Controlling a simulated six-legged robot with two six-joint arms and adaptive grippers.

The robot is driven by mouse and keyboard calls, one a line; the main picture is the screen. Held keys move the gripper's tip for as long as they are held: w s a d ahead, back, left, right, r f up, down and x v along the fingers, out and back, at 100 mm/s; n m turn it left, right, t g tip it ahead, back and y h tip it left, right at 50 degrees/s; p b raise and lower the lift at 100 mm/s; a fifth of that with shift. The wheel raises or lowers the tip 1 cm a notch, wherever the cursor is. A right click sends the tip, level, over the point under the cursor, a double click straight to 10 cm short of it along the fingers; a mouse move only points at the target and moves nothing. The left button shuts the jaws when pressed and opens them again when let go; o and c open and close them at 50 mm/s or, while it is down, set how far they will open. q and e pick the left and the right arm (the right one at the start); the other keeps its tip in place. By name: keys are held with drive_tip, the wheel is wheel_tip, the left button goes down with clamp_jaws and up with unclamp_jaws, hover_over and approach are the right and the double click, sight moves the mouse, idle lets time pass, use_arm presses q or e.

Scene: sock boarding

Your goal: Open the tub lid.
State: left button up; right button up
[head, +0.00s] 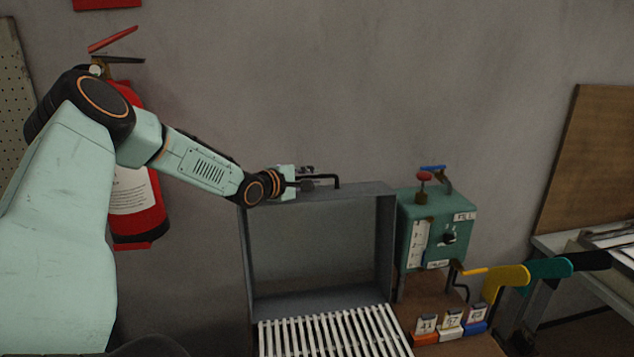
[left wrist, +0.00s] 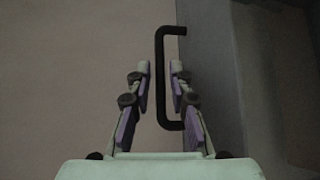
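The grey tub lid (head: 318,240) stands raised, close to upright, at the back of the tub in the head view, its hollow inner side facing me. White slats (head: 330,332) show in front of and below it. A black bar handle (head: 337,181) sits at the lid's top edge; it also shows in the left wrist view (left wrist: 160,80). My left gripper (head: 300,184) is at this handle. In the left wrist view its fingers (left wrist: 160,85) are apart, with the handle's bar between them and gaps visible on both sides. My right gripper is not in view.
A green control box (head: 450,235) with a red knob stands right of the lid. Yellow, teal and black sock-shaped boards (head: 507,279) and small numbered blocks (head: 450,322) lie at the lower right. A fire extinguisher (head: 137,190) hangs on the wall at left.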

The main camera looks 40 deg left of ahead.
sight(313, 177)
use_arm(q)
drive_tip(key=shift+w+a+f, duration=0.25)
drive_tip(key=shift+w, duration=0.2)
drive_tip(key=shift+w+a+f, duration=0.25)
drive_tip(key=shift+w, duration=0.2)
drive_tip(key=shift+w+f, duration=0.1)
drive_tip(key=shift+w, duration=0.25)
drive_tip(key=shift+w+d, duration=0.25)
drive_tip(key=shift+s+d+r, duration=0.1)
drive_tip(key=shift+d+r, duration=0.1)
drive_tip(key=shift+r, duration=0.05)
drive_tip(key=shift+a+f, duration=0.15)
drive_tip(key=shift+a, duration=0.25)
drive_tip(key=c, duration=0.3)
clamp_jaws()
drive_tip(key=shift+d, duration=0.15)
